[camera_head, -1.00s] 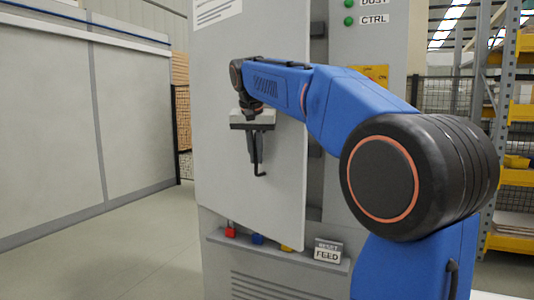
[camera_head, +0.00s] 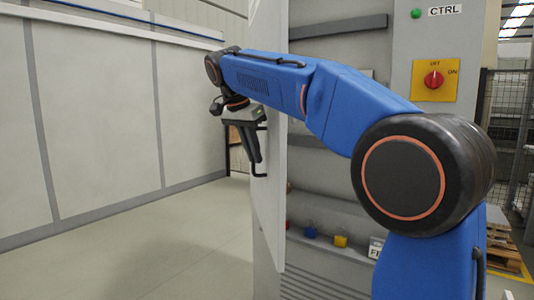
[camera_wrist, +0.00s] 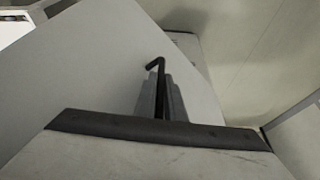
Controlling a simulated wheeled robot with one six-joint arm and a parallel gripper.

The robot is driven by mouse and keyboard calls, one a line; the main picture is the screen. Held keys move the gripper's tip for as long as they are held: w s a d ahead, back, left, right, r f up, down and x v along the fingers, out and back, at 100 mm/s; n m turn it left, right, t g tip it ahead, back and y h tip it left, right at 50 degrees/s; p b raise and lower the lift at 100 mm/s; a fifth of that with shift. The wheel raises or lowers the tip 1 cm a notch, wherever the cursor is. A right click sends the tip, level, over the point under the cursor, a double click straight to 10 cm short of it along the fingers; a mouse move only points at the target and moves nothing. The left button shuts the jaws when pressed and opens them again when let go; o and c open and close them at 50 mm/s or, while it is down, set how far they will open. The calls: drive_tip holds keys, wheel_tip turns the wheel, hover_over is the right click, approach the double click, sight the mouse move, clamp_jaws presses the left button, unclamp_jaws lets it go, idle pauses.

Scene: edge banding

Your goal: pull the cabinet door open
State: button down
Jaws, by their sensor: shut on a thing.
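The cabinet door (camera_head: 270,205) is a pale grey panel, seen nearly edge-on in the head view and swung well out from the cabinet (camera_head: 440,65). Its face also shows in the wrist view (camera_wrist: 85,75). A thin dark bar handle (camera_head: 259,173) stands on the door's left face, and its bent end shows in the wrist view (camera_wrist: 155,63). My gripper (camera_head: 252,148) is on the handle with its fingers shut around it. In the wrist view the fingers (camera_wrist: 162,100) lie along the handle; the exact contact is partly hidden.
The open cabinet shows shelves, with red, blue and yellow items (camera_head: 312,232) on a lower ledge. A red rotary switch (camera_head: 434,79) sits on a yellow plate at right. A grey wall (camera_head: 100,110) stands at left, with clear floor (camera_head: 170,245) before it.

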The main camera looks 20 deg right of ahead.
drive_tip(key=shift+w+a, duration=0.15)
drive_tip(key=shift+a, duration=0.45)
drive_tip(key=c, duration=1.8)
unclamp_jaws()
drive_tip(key=shift+c, duration=0.2)
